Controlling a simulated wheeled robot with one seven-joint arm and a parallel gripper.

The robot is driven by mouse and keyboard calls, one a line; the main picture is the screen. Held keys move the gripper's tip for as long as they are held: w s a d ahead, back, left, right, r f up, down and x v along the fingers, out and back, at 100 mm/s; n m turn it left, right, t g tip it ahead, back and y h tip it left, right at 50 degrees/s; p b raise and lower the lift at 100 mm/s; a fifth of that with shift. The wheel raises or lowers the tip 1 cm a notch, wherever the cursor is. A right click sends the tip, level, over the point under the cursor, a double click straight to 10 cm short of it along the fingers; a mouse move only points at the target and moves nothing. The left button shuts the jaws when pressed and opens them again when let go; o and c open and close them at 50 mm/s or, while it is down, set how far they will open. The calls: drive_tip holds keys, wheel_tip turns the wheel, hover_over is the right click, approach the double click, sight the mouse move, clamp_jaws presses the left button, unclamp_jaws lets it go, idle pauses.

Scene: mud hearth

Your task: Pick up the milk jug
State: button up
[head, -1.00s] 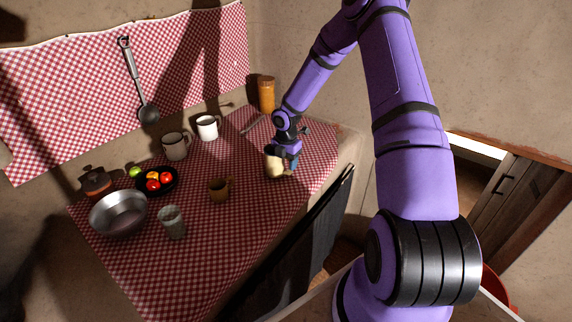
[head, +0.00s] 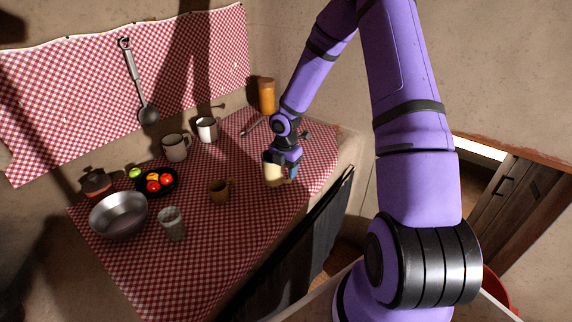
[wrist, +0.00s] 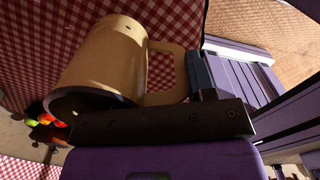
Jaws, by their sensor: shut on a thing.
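The cream milk jug (head: 273,171) is at my gripper (head: 290,172), over the right part of the checked cloth in the head view. In the wrist view the jug (wrist: 115,60) is large and close, its open mouth facing the lower left and its handle (wrist: 168,80) reaching right to my gripper (wrist: 195,85). My gripper is shut on the jug at the handle side. The far finger is partly hidden by the dark gripper part. I cannot tell whether the jug's base touches the cloth.
A brown cup (head: 219,189) stands left of the jug. Farther left are a grey tumbler (head: 172,222), a metal bowl (head: 118,217) and a black fruit plate (head: 157,192). The front cloth is clear.

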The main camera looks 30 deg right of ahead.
drive_tip(key=s+a, duration=0.5)
drive_tip(key=s, duration=0.2)
drive_tip(key=shift+s+r, duration=0.15)
drive_tip(key=shift+r, duration=0.25)
drive_tip(key=shift+s+a, duration=0.1)
drive_tip(key=shift+a, duration=0.1)
idle(0.8)
